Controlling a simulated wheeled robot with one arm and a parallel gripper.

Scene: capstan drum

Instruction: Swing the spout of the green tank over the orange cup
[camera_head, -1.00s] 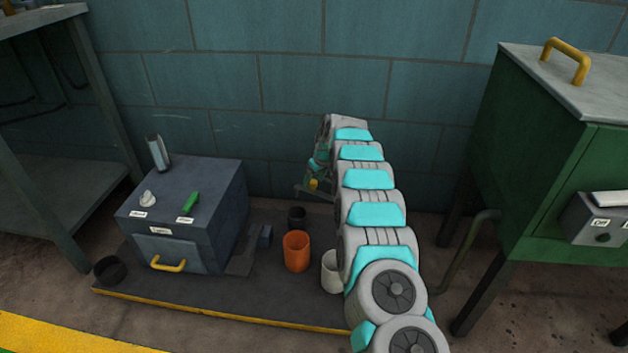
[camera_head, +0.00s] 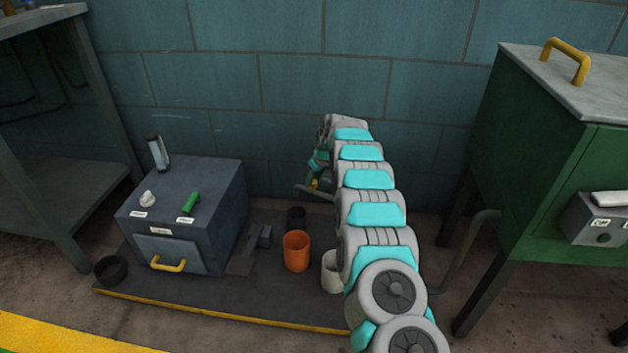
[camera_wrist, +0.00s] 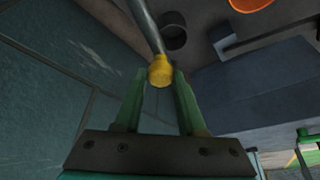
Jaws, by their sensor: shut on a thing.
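The green tank (camera_head: 540,170) stands on legs at the right in the head view. The orange cup (camera_head: 297,252) stands upright on the dark floor plate; its edge shows at the top of the wrist view (camera_wrist: 250,4). A grey rod (camera_wrist: 147,25) with a yellow end knob (camera_wrist: 161,72) reaches down into the wrist view. My gripper (camera_wrist: 160,80) is shut on the yellow knob, a green finger on each side.
A black cup (camera_head: 296,218) stands behind the orange cup and a white cup (camera_head: 331,272) to its right. A dark box (camera_head: 185,215) with a yellow handle stands left. A black ring-like pot (camera_head: 110,270) is at the plate's left end. The wall is close behind.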

